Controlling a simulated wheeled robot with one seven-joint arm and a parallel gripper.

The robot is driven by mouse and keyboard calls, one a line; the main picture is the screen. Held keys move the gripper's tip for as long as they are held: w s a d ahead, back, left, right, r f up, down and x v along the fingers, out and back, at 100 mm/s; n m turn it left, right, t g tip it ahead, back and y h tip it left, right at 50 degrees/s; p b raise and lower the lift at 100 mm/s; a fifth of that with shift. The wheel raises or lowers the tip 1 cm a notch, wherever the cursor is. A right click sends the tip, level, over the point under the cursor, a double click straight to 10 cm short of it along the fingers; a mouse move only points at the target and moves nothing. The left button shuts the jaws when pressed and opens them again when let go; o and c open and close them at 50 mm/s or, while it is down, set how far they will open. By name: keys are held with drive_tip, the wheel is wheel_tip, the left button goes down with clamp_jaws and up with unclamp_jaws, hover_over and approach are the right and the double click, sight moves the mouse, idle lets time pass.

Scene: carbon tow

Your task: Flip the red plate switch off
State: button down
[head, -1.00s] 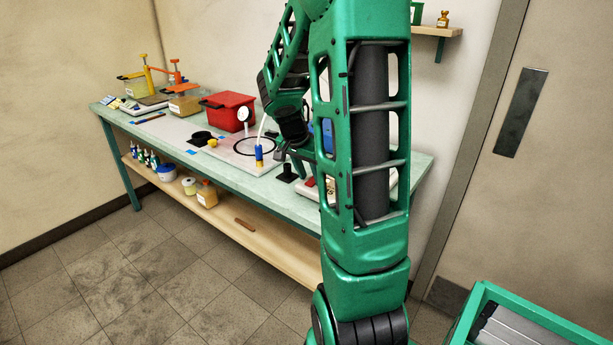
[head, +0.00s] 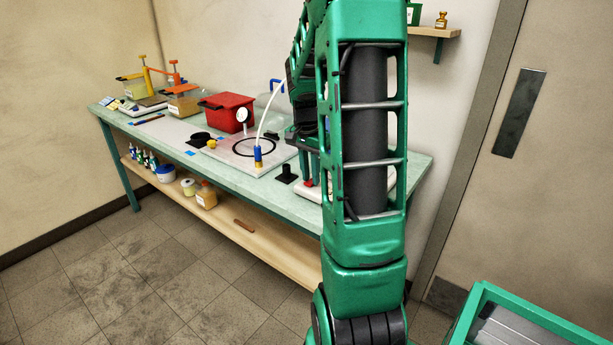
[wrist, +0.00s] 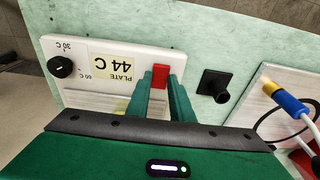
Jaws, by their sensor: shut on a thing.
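The red plate switch (wrist: 160,76) sits on the edge of the white hot plate (wrist: 110,57), beside the "PLATE 44 C" label. My green gripper (wrist: 162,84) has its fingertips on either side of the switch, shut on it. Whether the switch is on or off cannot be told. In the head view my gripper (head: 309,172) points down at the plate, with a bit of the red switch (head: 309,184) showing at its tips. My arm hides most of the hot plate there.
A black knob (wrist: 62,66) is on the same plate. A black fitting on a square base (wrist: 214,85) stands beside it. The vacuum board (head: 236,158) with a blue-and-yellow hose end (head: 258,157) and a red box (head: 229,110) lie to the left on the bench.

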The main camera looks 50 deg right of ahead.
sight(307, 183)
drive_tip(key=shift+w, duration=0.15)
drive_tip(key=c, duration=1.6)
unclamp_jaws()
drive_tip(key=shift+o, duration=0.2)
drive_tip(key=shift+r, duration=0.1)
wheel_tip(307, 183, up, 10)
drive_tip(key=a, duration=0.1)
drive_tip(key=shift+a+r, duration=0.25)
